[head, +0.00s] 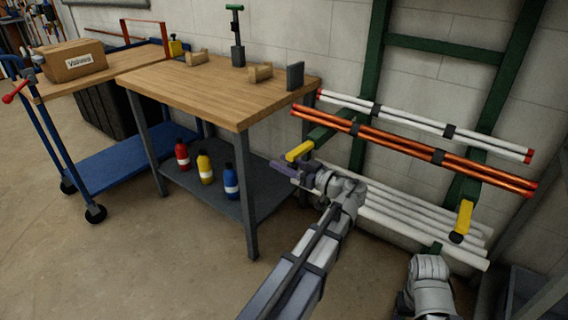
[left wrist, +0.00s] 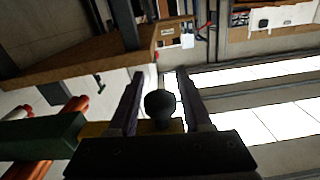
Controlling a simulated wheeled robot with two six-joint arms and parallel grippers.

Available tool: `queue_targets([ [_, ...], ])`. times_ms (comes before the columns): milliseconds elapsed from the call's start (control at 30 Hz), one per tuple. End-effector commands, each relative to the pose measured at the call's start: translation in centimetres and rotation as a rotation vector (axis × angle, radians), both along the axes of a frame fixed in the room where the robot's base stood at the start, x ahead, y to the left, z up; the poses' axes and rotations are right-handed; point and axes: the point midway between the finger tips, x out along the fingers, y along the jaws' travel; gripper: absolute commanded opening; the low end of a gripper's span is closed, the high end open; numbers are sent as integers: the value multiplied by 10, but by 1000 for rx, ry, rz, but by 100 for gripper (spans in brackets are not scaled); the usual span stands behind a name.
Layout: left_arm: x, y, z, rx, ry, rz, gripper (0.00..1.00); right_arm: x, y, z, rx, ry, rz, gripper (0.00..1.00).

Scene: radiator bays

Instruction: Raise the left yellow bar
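The left yellow bar (head: 299,151) sticks out to the left from a green rack arm, beside the copper pipes. In the left wrist view the bar (left wrist: 92,129) shows partly, with a round black knob (left wrist: 160,103) at its end. My left gripper (head: 284,168) is just below and in front of the bar in the head view. In the left wrist view the gripper (left wrist: 160,76) is open, one finger on each side of the knob, with gaps visible. A second yellow bar (head: 464,216) hangs down at the right.
Copper pipes (head: 400,145) and white pipes (head: 425,125) lie on the green rack, with more white pipes (head: 400,212) low down. A wooden workbench (head: 215,95) stands close to the left of my left gripper. Open floor lies in front.

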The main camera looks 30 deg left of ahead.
Motion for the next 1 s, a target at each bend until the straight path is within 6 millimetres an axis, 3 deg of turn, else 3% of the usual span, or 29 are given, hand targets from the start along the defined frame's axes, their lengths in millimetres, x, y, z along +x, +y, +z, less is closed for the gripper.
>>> queue_targets([
  [67,0,0,0,0,0,0,39,0,0,0,0,0,0,69],
  [400,0,0,0,0,0,0,1,0,0,0,0,0,0,69],
  [1000,0,0,0,0,0,0,0,0,0,0,0,0,0,69],
])
